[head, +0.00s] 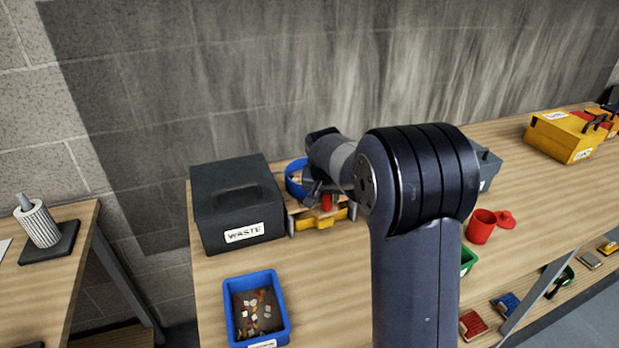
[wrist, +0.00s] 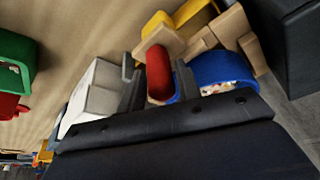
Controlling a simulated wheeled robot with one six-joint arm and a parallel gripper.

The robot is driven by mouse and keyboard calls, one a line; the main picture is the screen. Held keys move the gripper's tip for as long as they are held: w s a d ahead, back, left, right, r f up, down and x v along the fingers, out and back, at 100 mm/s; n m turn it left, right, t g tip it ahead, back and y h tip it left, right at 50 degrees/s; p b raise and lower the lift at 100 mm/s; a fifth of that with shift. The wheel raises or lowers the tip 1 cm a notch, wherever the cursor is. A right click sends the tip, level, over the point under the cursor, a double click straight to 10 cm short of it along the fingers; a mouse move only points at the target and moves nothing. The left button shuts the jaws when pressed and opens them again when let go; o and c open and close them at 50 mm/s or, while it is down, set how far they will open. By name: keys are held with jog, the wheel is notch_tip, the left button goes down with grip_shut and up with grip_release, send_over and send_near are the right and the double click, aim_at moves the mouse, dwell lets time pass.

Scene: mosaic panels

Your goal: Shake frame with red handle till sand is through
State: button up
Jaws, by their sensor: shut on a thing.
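The red handle (head: 327,203) is partly hidden by my gripper (head: 322,192) in the head view. In the wrist view the red handle (wrist: 158,70) lies between the two fingers of my gripper (wrist: 157,84), which is shut on it. A blue round rim (wrist: 222,70) with pale bits inside is beside the handle; the same blue rim (head: 293,180) shows in the head view. Pale wooden parts (wrist: 232,25) and a yellow part (head: 318,218) are close to the handle. I cannot tell how the frame joins them, and no sand is clearly visible.
A dark WASTE box (head: 232,208) stands close on the left. A blue bin (head: 232,310) with loose chips is in front. A red cup (head: 480,227) and a yellow toolbox (head: 558,137) are on the right. A green container (wrist: 14,60) shows in the wrist view.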

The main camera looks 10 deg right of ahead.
jog(key=shift+w+a, duration=0.1)
jog(key=shift+w, duration=0.45)
jog(key=shift+w+a, duration=0.1)
jog(key=shift+w, duration=0.3)
jog(key=o, duration=1.8)
jog(key=shift+r, duration=0.1)
notch_tip(320, 180, up, 8)
jog(key=p, duration=0.6)
jog(key=shift+f, duration=0.2)
